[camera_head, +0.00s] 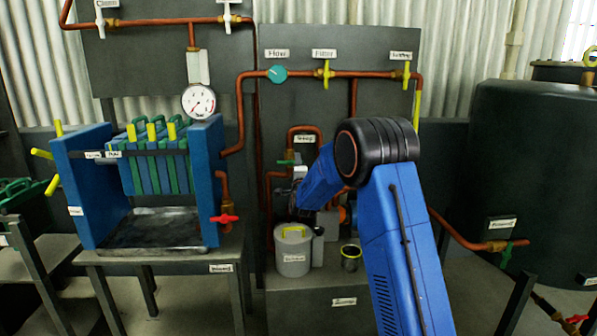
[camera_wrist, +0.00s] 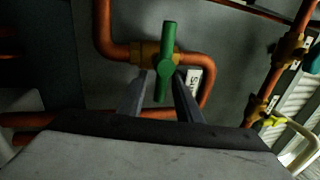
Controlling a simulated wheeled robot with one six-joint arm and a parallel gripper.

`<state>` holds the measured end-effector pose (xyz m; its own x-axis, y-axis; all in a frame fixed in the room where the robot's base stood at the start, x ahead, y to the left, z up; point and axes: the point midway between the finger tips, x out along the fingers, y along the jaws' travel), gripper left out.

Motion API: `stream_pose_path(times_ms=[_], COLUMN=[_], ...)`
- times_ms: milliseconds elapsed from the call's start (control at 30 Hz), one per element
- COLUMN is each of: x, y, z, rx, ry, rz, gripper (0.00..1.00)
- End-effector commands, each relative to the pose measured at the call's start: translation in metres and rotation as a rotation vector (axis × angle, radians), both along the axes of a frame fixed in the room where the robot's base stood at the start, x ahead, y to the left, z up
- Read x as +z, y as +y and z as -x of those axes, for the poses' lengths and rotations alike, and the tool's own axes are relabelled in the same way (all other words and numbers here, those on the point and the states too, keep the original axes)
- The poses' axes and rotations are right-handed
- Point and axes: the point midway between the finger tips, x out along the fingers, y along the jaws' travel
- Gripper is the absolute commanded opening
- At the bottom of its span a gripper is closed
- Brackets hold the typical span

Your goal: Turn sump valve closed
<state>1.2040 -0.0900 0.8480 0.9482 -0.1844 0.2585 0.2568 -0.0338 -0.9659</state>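A green valve handle (camera_wrist: 168,62) sits on a brass body (camera_wrist: 147,53) in a copper pipe, and in the wrist view it stands crosswise to the pipe. In the head view a green handle (camera_head: 286,162) shows small beside a white label (camera_head: 304,139), whose writing is too small to read surely. My gripper (camera_wrist: 160,88) is open, with one finger on each side of the handle's lower end. Gaps show between fingers and handle; I cannot tell whether either touches. In the head view my blue arm hides much of the gripper.
Copper pipes surround the handle. A teal valve (camera_head: 277,74) and yellow valves (camera_head: 325,73) (camera_head: 406,74) are above. A grey bucket (camera_head: 293,250) and a dark cup (camera_head: 350,257) stand below. A blue filter press (camera_head: 150,170) is at left, a dark tank (camera_head: 530,170) at right.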

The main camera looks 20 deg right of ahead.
Motion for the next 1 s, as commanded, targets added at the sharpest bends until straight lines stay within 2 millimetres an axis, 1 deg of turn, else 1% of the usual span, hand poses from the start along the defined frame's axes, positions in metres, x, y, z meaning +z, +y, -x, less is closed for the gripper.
stream_pose_path(times_ms=[167,600,800,900,1000], x=[-0.005,-0.028,-0.037,-0.041,-0.044], y=[0.004,0.021,0.026,0.029,0.031], z=[0.019,0.101,0.136,0.148,0.157], rx=[0.001,0.002,0.000,0.000,0.000], ry=[0.002,0.002,0.002,0.002,0.002], rz=[0.000,0.000,0.000,-0.001,-0.001], gripper=[0.32,0.32,0.32,0.32,0.32])
